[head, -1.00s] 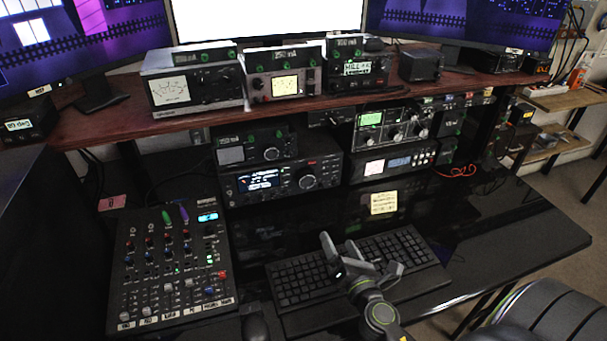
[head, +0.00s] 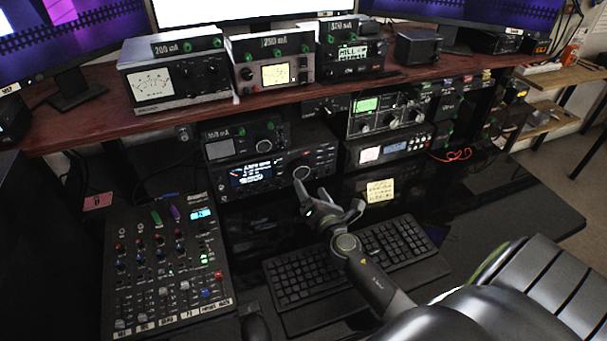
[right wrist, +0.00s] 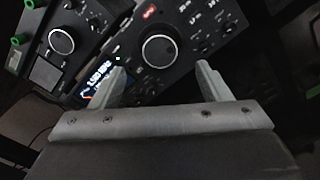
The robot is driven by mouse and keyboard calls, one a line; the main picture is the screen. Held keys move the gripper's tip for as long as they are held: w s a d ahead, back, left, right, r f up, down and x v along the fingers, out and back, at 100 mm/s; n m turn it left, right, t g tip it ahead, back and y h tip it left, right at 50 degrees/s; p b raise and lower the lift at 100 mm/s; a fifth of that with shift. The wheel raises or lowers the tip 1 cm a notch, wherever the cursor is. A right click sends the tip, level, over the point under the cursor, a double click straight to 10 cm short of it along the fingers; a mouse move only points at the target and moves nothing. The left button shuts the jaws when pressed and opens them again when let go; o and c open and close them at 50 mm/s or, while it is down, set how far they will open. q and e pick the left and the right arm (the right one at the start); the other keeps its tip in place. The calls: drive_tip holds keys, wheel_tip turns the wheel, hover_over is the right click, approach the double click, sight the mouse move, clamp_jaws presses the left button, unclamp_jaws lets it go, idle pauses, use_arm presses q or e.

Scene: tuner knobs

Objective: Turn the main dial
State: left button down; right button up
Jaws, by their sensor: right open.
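The main dial (head: 301,173) is a round knob with a light ring on the front of the black radio (head: 284,172), right of its lit blue-white display. In the right wrist view the dial (right wrist: 159,50) lies ahead, between and beyond the two fingertips, and nothing touches it. My right gripper (head: 329,197) is open and empty, just in front of and below the dial in the head view; its fingers also show in the right wrist view (right wrist: 160,80). My left gripper is not in view.
A smaller radio (head: 243,140) sits on top. A mixer (head: 165,270) stands at left, and a keyboard (head: 345,262) lies below my right arm. A wooden shelf (head: 270,98) with meters overhangs the radios. A yellow note (head: 380,190) is to the right.

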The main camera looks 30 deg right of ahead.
sight(302, 173)
drive_tip(key=x, duration=0.5)
drive_tip(key=shift+w, duration=0.35)
drive_tip(key=shift+w+d, duration=0.2)
drive_tip(key=shift+w, duration=0.3)
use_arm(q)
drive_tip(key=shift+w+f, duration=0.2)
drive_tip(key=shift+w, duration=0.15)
use_arm(e)
drive_tip(key=shift+c, duration=0.5)
drive_tip(key=c, duration=0.9)
use_arm(q)
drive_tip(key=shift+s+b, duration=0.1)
drive_tip(key=shift+b, duration=0.2)
use_arm(e)
drive_tip(key=shift+o, duration=0.2)
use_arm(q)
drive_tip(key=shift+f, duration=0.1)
